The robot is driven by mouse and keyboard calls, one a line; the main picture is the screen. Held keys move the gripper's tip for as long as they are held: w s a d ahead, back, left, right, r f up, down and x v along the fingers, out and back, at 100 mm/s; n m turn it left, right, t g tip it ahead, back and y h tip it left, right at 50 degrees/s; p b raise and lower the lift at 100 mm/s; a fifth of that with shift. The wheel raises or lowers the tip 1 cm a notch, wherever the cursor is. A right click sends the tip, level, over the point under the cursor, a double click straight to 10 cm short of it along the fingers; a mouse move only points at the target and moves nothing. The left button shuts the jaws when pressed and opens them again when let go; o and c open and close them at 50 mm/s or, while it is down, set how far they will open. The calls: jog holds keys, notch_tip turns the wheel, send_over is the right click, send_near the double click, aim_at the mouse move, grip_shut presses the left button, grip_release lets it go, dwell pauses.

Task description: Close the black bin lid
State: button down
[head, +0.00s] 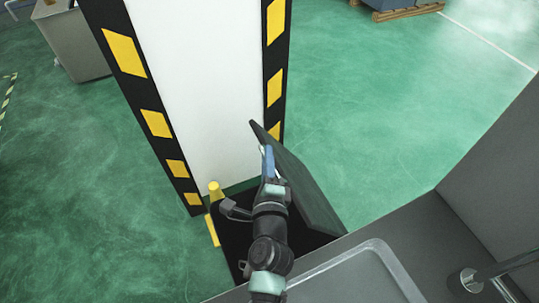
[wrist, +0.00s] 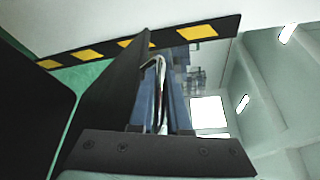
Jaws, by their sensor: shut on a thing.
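The black bin lid (head: 305,184) stands raised and steeply tilted beside a striped pillar. The dark bin (head: 233,238) is below it, largely hidden by my arm. My gripper (head: 267,153) is at the lid's left face, close to its upper end. In the wrist view, my gripper (wrist: 161,68) has its blue fingers close together around a thin pale and dark piece, with the dark lid panel (wrist: 112,92) just left of them. The piece appears to be part of the lid, but the exact contact is hard to see.
The white pillar (head: 205,85) with black and yellow edges stands directly behind the bin. A grey counter with a sink basin (head: 355,278) fills the lower right. Green floor (head: 380,120) is open to the right.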

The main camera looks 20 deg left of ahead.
jog(key=c, duration=0.9)
grip_release()
jog(key=shift+d, duration=0.1)
jog(key=shift+b+v, duration=1.1)
jog(key=shift+v, duration=5.4)
jog(key=shift+f, duration=0.1)
